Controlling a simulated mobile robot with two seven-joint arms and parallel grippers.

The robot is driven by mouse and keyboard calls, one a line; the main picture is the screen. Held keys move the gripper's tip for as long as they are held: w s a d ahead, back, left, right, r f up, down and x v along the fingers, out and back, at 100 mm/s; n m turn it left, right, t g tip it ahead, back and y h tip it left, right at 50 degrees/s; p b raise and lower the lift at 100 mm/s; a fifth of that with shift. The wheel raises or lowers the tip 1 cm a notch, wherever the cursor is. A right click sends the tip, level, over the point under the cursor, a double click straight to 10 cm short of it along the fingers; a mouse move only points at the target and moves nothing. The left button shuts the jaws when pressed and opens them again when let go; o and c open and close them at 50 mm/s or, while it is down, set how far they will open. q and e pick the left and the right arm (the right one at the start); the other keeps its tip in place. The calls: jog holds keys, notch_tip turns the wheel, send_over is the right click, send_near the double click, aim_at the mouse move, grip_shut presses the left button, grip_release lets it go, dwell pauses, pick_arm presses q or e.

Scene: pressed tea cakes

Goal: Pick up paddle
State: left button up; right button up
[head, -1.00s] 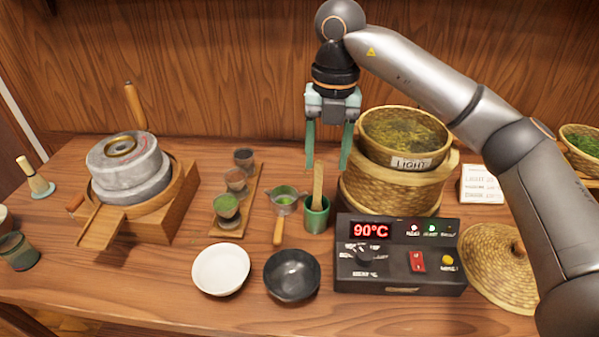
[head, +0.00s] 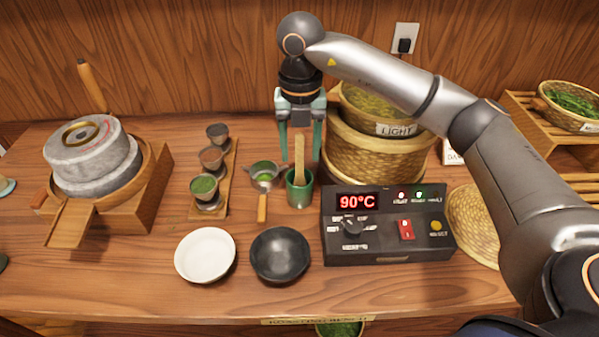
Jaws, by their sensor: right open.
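The paddle (head: 299,157) is a flat light wooden stick. It stands upright in a small green cup (head: 299,194), its lower end hidden inside the cup. My right gripper (head: 300,152) points down above the cup. Its two green fingers are open, one on each side of the paddle's upper part, with gaps visible between the wood and the fingers. My left gripper is not in view.
Close to the right are a stacked bamboo basket (head: 372,158) labelled LIGHT and a black control box (head: 385,250) reading 90°C. A small strainer (head: 264,176) is just left of the cup. White (head: 205,255) and black (head: 280,255) bowls stand in front. A stone mill (head: 92,160) is far left.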

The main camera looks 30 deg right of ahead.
aim_at(300, 181)
notch_tip(300, 181, down, 4)
jog(key=shift+a+r, duration=0.1)
jog(key=shift+r, duration=0.1)
grip_shut()
dwell(0.4)
